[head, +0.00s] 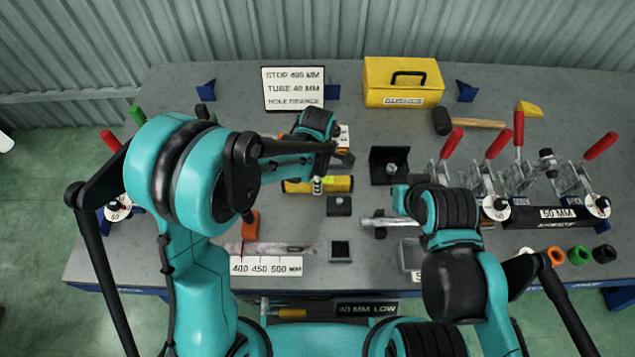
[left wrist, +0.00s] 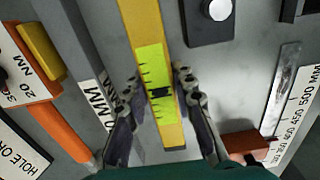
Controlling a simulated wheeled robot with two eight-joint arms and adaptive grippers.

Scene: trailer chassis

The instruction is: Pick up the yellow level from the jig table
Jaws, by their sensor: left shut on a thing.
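The yellow level (head: 338,184) is in the middle of the grey jig table (head: 215,85). In the left wrist view the level (left wrist: 146,38) runs lengthwise between my fingers, with its bright green-yellow marked face up. My left gripper (head: 318,182) is shut on the level, with one finger on each long side in the left wrist view (left wrist: 160,108). I cannot tell whether the level touches the table. My right arm's wrist (head: 450,215) is to the right of the level; its fingers are hidden or not clear.
A yellow box (head: 403,85) and a white sign (head: 293,90) stand at the back. Red-handled clamps (head: 518,135) fill the right side. A black bracket (head: 388,165) is right of the level. A white number strip (head: 266,267) lies in front.

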